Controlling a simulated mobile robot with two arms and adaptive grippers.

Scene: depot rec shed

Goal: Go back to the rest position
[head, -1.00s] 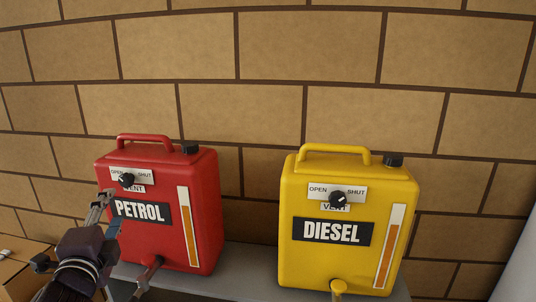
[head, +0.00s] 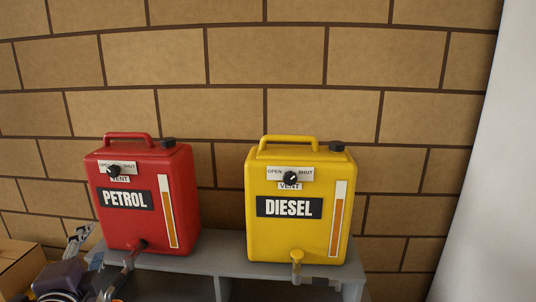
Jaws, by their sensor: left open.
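My left gripper (head: 78,240) is at the lower left, open and empty, in front of and below the left side of the red PETROL can (head: 180,213). It is apart from the can's vent knob (head: 114,171). The yellow DIESEL can (head: 270,235) stands upright to the right, with its own vent knob (head: 291,178) between the OPEN and SHUT marks. The petrol knob sits on a like OPEN/SHUT plate; its exact setting is too small to tell. My right gripper is not in view.
Both cans stand on a grey shelf (head: 218,258) against a tan block wall (head: 290,60). Each has a tap low at its front. A cardboard box (head: 18,268) is at the far left. A pale upright surface (head: 480,150) is at the right.

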